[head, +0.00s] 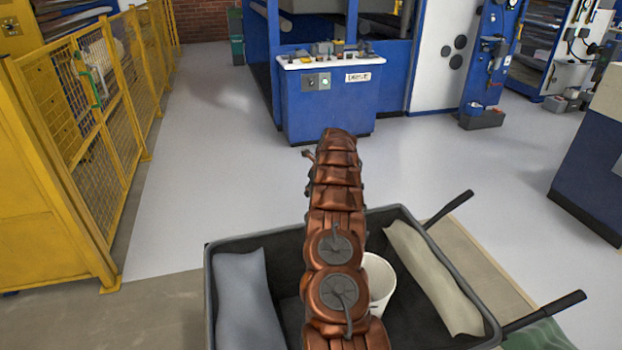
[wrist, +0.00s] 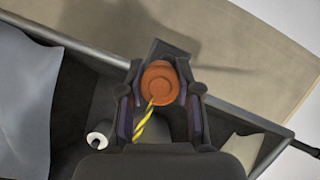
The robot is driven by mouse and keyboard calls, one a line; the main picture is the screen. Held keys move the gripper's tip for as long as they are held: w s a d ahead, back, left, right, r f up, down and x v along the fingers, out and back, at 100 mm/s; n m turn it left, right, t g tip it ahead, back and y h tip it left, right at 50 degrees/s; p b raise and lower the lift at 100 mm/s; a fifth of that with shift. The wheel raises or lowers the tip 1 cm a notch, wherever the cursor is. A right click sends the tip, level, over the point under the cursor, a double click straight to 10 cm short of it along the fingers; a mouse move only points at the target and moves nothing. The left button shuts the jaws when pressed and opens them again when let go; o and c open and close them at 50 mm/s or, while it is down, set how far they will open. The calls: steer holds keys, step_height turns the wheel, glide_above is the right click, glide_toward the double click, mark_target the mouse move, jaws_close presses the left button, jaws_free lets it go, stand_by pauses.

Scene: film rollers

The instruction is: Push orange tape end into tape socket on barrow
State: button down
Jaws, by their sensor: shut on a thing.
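In the wrist view my gripper (wrist: 160,92) is shut on the orange tape end (wrist: 158,76), a round orange piece between its two fingers. A yellow and black striped tape (wrist: 143,122) runs down from it toward the gripper's palm. Just beyond the orange piece, a dark block (wrist: 172,48) sits at the barrow's rim. It may be the tape socket, but its opening is hidden and I cannot tell whether the orange piece touches it. The barrow (head: 220,240) is a dark tray in the head view, where my arm hides the gripper.
The barrow holds a grey sack (head: 245,300), a beige sack (head: 432,275) and a white bucket (head: 380,285). A white ring with a dark hole (wrist: 97,140) shows inside it. Yellow fencing (head: 85,85) is left; a blue console (head: 330,100) stands ahead. Floor between is clear.

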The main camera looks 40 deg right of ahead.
steer(key=shift+s+d+m, duration=0.2)
steer(key=shift+d+m, duration=0.1)
steer(key=shift+d, duration=0.3)
steer(key=shift+f+b, duration=1.15)
steer(key=shift+f, duration=2.65)
steer(key=shift+w+a, duration=0.1)
steer(key=shift+p, duration=0.35)
steer(key=shift+f, duration=0.55)
steer(key=c, duration=0.7)
jaws_free()
